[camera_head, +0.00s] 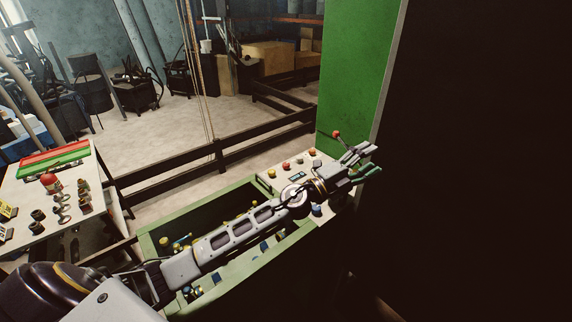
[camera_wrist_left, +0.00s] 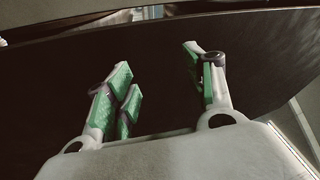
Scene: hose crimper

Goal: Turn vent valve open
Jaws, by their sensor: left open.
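My left gripper (camera_head: 368,158) reaches over the right end of the green-framed machine, in front of the green panel (camera_head: 355,70). In the left wrist view its green-padded fingers (camera_wrist_left: 168,88) are spread apart with nothing between them. Behind them is a large dark surface (camera_wrist_left: 160,50). A lever with a red knob (camera_head: 336,134) sticks out beside the green panel, just left of and behind the gripper. I cannot tell whether it is the vent valve; no other part is clearly recognisable as one. My right gripper is not in view.
A light control panel (camera_head: 290,172) with red and orange buttons lies left of the gripper, partly behind my arm. A green-rimmed bin (camera_head: 150,240) holds small parts below my forearm. A worktable (camera_head: 30,190) with fittings stands at left. Dark rails (camera_head: 220,152) run behind.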

